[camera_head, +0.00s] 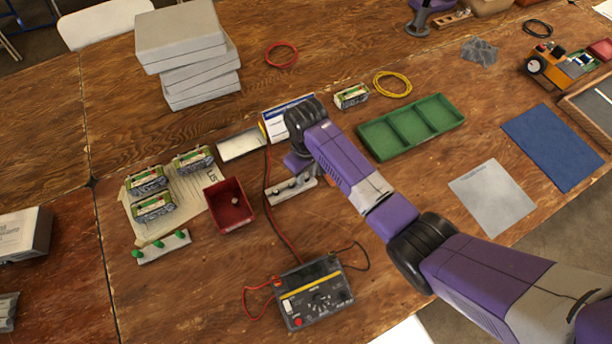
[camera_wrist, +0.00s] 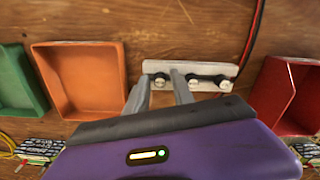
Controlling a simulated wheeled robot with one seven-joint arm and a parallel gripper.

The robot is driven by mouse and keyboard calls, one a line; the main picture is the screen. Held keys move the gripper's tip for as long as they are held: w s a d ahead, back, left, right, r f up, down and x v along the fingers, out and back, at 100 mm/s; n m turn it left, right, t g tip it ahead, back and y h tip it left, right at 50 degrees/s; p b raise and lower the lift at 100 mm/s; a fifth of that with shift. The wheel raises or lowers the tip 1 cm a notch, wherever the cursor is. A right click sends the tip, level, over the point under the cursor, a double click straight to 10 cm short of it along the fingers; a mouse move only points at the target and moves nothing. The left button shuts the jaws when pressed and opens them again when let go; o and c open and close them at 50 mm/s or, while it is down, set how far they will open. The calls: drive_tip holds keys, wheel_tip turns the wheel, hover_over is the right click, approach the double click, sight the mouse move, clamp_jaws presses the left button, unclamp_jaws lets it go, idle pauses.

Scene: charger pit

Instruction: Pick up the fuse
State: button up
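A pale rail (camera_wrist: 213,69) in the wrist view carries a row of 3 small black pieces with silvery ends, which look like fuses. The leftmost fuse (camera_wrist: 160,80) shows in the gap between my fingertips. My gripper (camera_wrist: 161,77) is open, its two fingers apart, and I cannot tell whether either touches the fuse. A second rail (camera_head: 162,247) with green-topped pieces lies to the left.
A red bin (camera_head: 228,218) sits beside the rail; an orange bin (camera_wrist: 84,82) is on its other side. A green divided tray (camera_head: 410,127) lies right. A meter (camera_head: 312,292) with red and black leads stands in front; the red lead runs past the rail.

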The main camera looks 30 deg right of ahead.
clamp_jaws()
wheel_tip(320, 180, up, 12)
wheel_tip(320, 180, up, 8)
drive_tip(key=p, duration=0.4)
hover_over(306, 176)
idle(0.4)
